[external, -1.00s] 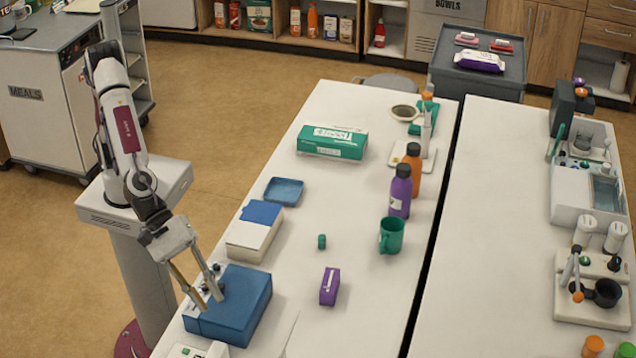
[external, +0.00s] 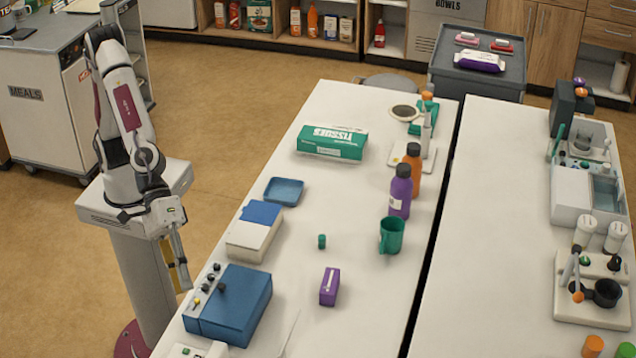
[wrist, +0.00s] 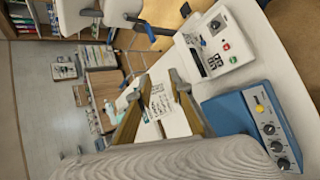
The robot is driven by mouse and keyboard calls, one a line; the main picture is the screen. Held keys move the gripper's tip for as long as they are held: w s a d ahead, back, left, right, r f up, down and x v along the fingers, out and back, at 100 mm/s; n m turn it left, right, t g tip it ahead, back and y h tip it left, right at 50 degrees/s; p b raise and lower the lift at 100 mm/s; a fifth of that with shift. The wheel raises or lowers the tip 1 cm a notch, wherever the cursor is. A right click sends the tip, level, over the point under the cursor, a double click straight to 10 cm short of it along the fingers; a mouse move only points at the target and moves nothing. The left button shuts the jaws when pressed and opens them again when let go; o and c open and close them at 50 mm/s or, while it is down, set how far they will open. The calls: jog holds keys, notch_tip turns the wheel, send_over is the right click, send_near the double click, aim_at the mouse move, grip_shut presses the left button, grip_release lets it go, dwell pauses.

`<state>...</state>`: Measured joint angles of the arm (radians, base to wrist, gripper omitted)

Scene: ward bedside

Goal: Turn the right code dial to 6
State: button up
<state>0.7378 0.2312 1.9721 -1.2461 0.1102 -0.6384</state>
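A blue box (external: 243,303) sits near the front left corner of the table, with a row of dark dials and a yellow button on its left side. The wrist view shows the blue box (wrist: 228,112) at lower right, with three dark dials, a near one (wrist: 284,163), a middle one (wrist: 276,146) and one beside the yellow button (wrist: 269,129). Their numbers are too small to read. My gripper (external: 181,281) is left of the box, apart from the dials. In the wrist view my gripper (wrist: 155,88) has its two fingers spread with nothing between them.
A white device (wrist: 215,47) with red and green buttons stands beside the blue box. A white box with a blue top (external: 253,240), a blue tray (external: 284,191), a small green cap (external: 322,241) and a purple box (external: 329,287) are on the table. The middle is mostly clear.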

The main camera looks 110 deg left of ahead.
jog(key=s+a+f+m+g+y, duration=0.1)
jog(key=s+a+m, duration=0.4)
jog(key=a, duration=0.6)
jog(key=s+a+f+m+g+y, duration=0.2)
jog(key=s+a+m, duration=0.3)
jog(key=s+a, duration=0.3)
jog(key=s+a+f+m+g+y, duration=0.1)
jog(key=s+a+m, duration=0.4)
jog(key=a, duration=0.9)
jog(key=shift+s+f+m+g+y, duration=0.5)
jog(key=shift+s+y, duration=0.35)
jog(key=shift+y, duration=0.45)
jog(key=s+a+r+n+t, duration=0.1)
jog(key=a+r+t, duration=0.1)
jog(key=a, duration=0.3)
jog(key=s+a+r+n+t+y, duration=0.1)
jog(key=a+r+n+t, duration=0.1)
jog(key=a+r, duration=0.2)
jog(key=shift+s+a+r, duration=0.2)
jog(key=shift+s+a, duration=0.15)
jog(key=shift+a, duration=0.85)
